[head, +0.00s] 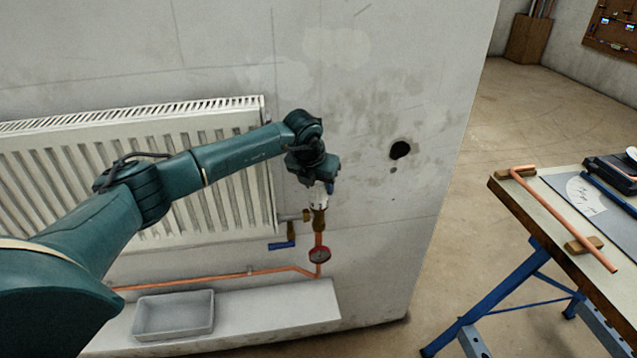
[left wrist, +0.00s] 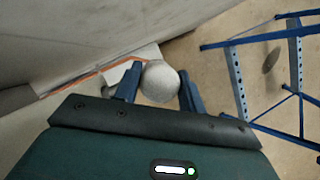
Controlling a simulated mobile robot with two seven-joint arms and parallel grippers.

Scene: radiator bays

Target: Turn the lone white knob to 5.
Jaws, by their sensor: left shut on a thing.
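The white knob (head: 319,195) sits on the brass valve at the right end of the radiator, above a vertical copper pipe. My left gripper (head: 318,184) comes down on it from above and is shut on it. In the left wrist view the round pale top of the knob (left wrist: 159,81) sits between the two blue fingers of the left gripper (left wrist: 157,90). No numbers or mark on the knob can be read in either view. My right gripper is not in view.
The white radiator (head: 240,190) hangs on the wall behind my arm. A grey tray (head: 174,332) stands on the ledge. A workbench (head: 560,215) with a copper pipe stands at right.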

